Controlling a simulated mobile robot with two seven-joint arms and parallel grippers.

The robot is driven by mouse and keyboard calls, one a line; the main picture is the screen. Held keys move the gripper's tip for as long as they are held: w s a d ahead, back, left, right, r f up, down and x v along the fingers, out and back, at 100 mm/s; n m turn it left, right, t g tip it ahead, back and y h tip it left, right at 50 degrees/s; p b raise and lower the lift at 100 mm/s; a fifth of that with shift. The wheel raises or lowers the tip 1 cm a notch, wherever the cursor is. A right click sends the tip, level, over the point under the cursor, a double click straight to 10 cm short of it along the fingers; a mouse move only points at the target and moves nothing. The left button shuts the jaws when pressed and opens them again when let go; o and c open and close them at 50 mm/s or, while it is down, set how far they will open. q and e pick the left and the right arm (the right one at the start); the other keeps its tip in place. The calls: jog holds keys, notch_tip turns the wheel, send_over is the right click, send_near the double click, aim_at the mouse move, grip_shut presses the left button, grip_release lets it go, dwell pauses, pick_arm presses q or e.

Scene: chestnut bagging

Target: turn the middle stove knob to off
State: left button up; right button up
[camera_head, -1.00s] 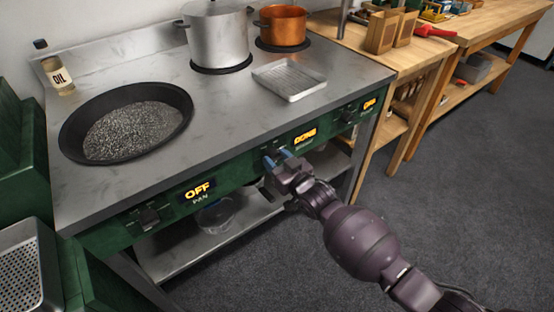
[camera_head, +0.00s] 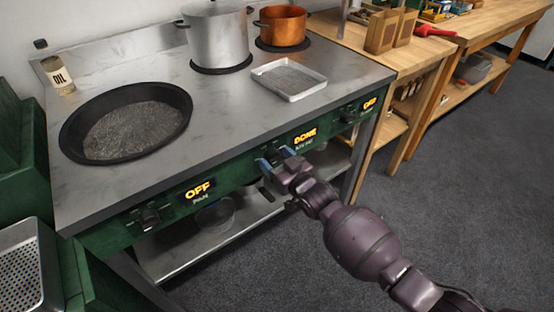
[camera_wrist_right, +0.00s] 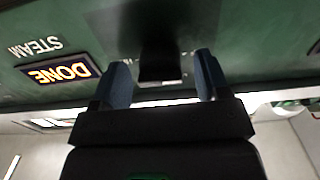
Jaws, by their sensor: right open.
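The middle stove knob (camera_wrist_right: 160,65) is a black block on the green front panel, between the fingers of my right gripper (camera_wrist_right: 162,78) in the right wrist view. The fingers stand apart on either side of it, with gaps showing. In the head view my right gripper (camera_head: 274,158) is at the panel and hides most of this knob. The display (camera_head: 305,137) to its right reads DONE; the wrist view shows STEAM beside that word. My left gripper is not in view.
The left knob (camera_head: 149,216) sits beside a display (camera_head: 198,191) reading OFF. Another knob (camera_head: 348,115) is at the right. The stove top holds a black pan (camera_head: 72,140), a steel pot (camera_head: 218,40), a copper pot (camera_head: 283,25) and a tray (camera_head: 289,80).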

jog(key=shift+s+d, duration=0.4)
jog(key=shift+s, duration=0.05)
jog(key=p+v, duration=0.2)
jog(key=v, duration=0.7)
jog(key=shift+s+d, duration=0.15)
jog(key=shift+s, duration=0.1)
